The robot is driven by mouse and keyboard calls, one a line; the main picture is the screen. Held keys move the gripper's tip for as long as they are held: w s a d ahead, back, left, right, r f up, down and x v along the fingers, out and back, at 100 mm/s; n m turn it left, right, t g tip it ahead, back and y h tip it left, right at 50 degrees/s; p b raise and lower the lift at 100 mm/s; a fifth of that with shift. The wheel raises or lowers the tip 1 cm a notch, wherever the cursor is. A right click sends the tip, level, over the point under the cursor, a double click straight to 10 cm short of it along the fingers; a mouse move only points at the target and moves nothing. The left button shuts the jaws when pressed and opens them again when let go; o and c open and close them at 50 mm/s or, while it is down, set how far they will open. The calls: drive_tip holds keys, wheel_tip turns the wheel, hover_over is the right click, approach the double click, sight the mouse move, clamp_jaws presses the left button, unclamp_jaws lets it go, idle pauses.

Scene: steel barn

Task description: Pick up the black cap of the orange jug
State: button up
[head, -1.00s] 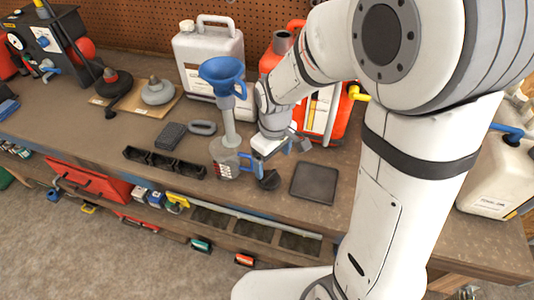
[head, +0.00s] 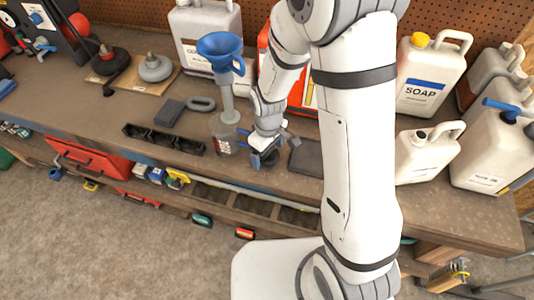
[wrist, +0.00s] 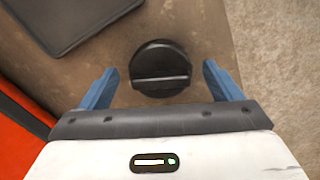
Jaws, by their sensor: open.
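The black cap (wrist: 160,68) is a round disc with a raised bar across it, lying on the brown bench top in the wrist view. My gripper (wrist: 164,82) is open, with one blue finger on each side of the cap and a gap on both sides. In the head view my gripper (head: 263,158) is low over the bench near its front edge, and it largely hides the cap. The orange jug (head: 263,40) stands at the back of the bench, mostly hidden behind my arm.
A dark square pad (head: 306,158) lies right of my gripper. A clear measuring jug (head: 222,138) with a blue funnel (head: 220,45) above it stands close on the left. A black divided tray (head: 163,139) lies further left. White jugs (head: 430,75) stand at the right.

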drive_tip(key=shift+c, duration=0.6)
drive_tip(key=c, duration=1)
drive_tip(key=shift+o, duration=0.2)
